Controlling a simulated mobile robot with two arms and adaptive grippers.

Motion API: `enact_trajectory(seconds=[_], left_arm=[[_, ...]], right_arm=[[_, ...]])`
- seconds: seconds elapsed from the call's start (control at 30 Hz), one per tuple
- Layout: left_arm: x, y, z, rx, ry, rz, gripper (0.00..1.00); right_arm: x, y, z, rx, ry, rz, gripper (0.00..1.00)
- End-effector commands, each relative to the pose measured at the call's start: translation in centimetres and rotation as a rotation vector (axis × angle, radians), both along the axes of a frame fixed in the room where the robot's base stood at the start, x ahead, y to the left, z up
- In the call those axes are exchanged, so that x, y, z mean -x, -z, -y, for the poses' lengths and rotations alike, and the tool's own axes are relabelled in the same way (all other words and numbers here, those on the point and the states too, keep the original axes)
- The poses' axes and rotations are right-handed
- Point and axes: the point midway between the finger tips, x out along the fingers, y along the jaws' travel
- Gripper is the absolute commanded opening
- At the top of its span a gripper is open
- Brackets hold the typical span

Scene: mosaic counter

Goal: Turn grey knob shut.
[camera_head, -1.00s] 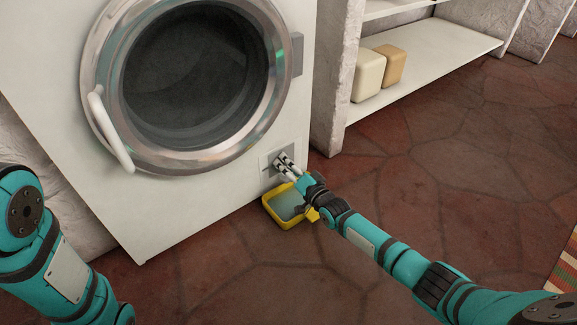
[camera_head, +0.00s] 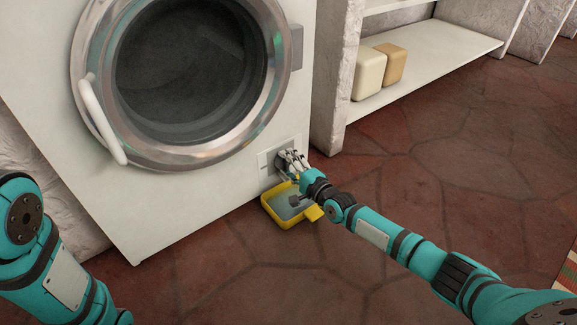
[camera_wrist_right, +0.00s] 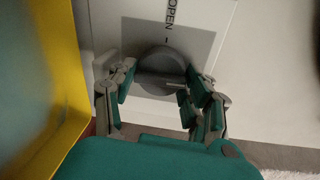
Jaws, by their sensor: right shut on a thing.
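The grey knob (camera_wrist_right: 160,58) is a round dial with a raised bar across it, on a grey plate below the word OPEN in the right wrist view. In the head view it is mostly hidden behind my right gripper (camera_head: 290,160), low on the front of the white washing machine (camera_head: 200,190). In the right wrist view my right gripper (camera_wrist_right: 160,82) has a finger on each side of the knob and is shut on it. Only links of my left arm show at the lower left; its gripper is out of view.
A yellow tray (camera_head: 286,226) lies on the floor under my right wrist and fills the left of the wrist view. The round door (camera_head: 85,50) is above. A shelf (camera_head: 430,72) with two containers stands right.

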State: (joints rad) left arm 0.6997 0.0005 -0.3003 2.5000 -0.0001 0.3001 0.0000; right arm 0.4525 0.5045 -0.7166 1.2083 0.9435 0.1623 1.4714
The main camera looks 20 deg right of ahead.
Motion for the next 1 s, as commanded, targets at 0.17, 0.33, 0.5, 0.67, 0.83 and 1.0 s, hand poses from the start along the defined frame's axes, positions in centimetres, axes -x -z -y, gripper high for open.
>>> enact_trajectory(seconds=[0.17, 0.33, 0.5, 0.67, 0.83, 1.0], left_arm=[[0.00, 0.15, 0.00, 0.000, 0.000, 0.000, 0.73], [0.00, 0.17, 0.00, 0.000, 0.000, 0.000, 0.73], [0.01, 0.16, 0.00, 0.000, 0.000, 0.000, 0.73], [0.01, 0.16, 0.00, 0.000, 0.000, 0.000, 0.73], [0.02, 0.17, -0.01, 0.000, 0.000, 0.000, 0.73], [0.02, 0.17, -0.01, 0.000, 0.000, 0.000, 0.73]], right_arm=[[0.03, -0.02, -0.15, -0.042, -0.002, -0.014, 0.18], [0.03, -0.05, -0.15, -0.057, -0.002, -0.019, 0.18], [0.01, -0.07, -0.13, -0.059, -0.002, -0.020, 0.18], [0.00, -0.07, -0.11, -0.059, -0.002, -0.020, 0.18], [-0.02, -0.07, -0.06, -0.057, -0.001, -0.020, 0.71], [-0.02, -0.04, 0.00, -0.056, 0.000, -0.019, 0.73]])
